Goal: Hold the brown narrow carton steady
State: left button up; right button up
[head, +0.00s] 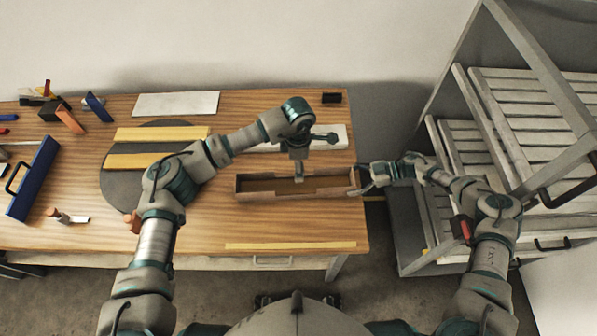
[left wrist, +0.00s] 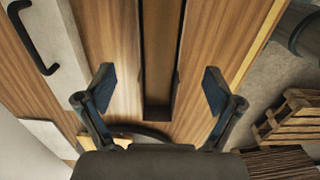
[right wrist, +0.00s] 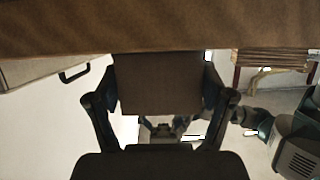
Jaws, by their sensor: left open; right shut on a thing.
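The brown narrow carton (head: 295,193) is a long, open-topped box lying flat on the wooden table near its right edge. My right gripper (head: 361,180) is at its right end. In the right wrist view, my right gripper (right wrist: 160,82) is shut on a brown end panel of the carton (right wrist: 158,90). My left gripper (head: 299,176) is over the middle of the carton, fingers pointing down. In the left wrist view, my left gripper (left wrist: 158,78) is open, with the carton (left wrist: 160,110) running between and below its fingers. I see nothing inside the carton.
A white drawer-like box (head: 330,138) with a dark handle lies behind the carton. A yellow strip (head: 290,246) runs along the table's front edge. Yellow bars (head: 150,160) lie over a dark round disc (head: 118,187) at left. A slatted rack (head: 535,135) stands right of the table.

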dwell(0.3)
jog(key=o, duration=0.9)
